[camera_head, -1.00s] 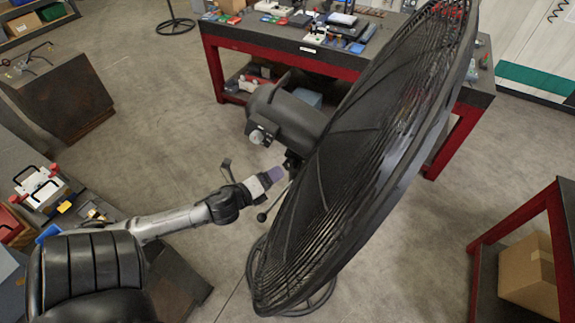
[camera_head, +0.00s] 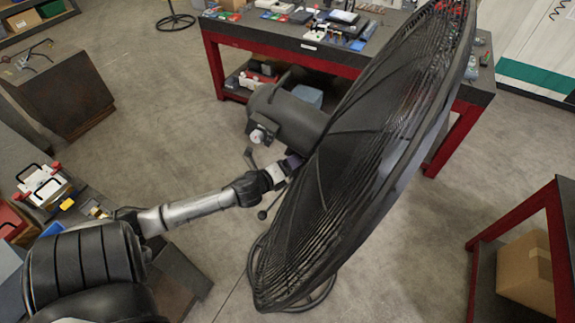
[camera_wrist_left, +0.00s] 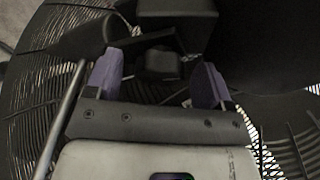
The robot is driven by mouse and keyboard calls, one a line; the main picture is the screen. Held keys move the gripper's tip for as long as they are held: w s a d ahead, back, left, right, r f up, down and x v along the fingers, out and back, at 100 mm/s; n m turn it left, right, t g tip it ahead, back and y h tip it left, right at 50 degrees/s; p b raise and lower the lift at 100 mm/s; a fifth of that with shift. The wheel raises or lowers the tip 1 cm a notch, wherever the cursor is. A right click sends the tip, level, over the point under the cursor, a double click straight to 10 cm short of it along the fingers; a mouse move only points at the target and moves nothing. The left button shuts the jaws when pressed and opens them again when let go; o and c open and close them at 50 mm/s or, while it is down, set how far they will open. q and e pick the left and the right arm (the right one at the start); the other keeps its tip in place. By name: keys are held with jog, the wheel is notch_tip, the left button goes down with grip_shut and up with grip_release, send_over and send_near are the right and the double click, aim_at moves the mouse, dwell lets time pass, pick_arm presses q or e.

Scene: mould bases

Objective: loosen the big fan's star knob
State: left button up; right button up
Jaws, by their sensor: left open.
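The big black fan (camera_head: 372,150) stands tilted on a round floor base, its motor housing (camera_head: 292,122) behind the cage. My left gripper (camera_head: 291,163) reaches in from the left, beneath the motor housing and beside the cage, at the fan's pivot. In the left wrist view, the two purple fingers (camera_wrist_left: 157,82) stand apart, with dark fan parts (camera_wrist_left: 163,62) beyond and between them. I cannot make out a star shape there, so the star knob is hidden or too dark to tell. My right gripper is not in view.
The fan's cage wires (camera_wrist_left: 38,80) are close around the left gripper. A red-framed workbench (camera_head: 290,45) stands behind the fan, and another red-framed table (camera_head: 520,217) is at the right. Floor is open between them.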

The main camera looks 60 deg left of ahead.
pick_arm(q)
jog(key=c, duration=0.9)
jog(key=shift+c, duration=0.2)
jog(key=shift+f+n+t+b, duration=0.1)
jog(key=shift+n+t+b, duration=0.55)
jog(key=shift+n, duration=0.7)
jog(key=shift+f+n+t+b, duration=0.1)
jog(key=shift+n+t+b, duration=0.5)
jog(key=shift+n, duration=0.75)
jog(key=shift+r+n, duration=0.1)
jog(key=shift+n, duration=0.2)
jog(key=o, duration=0.9)
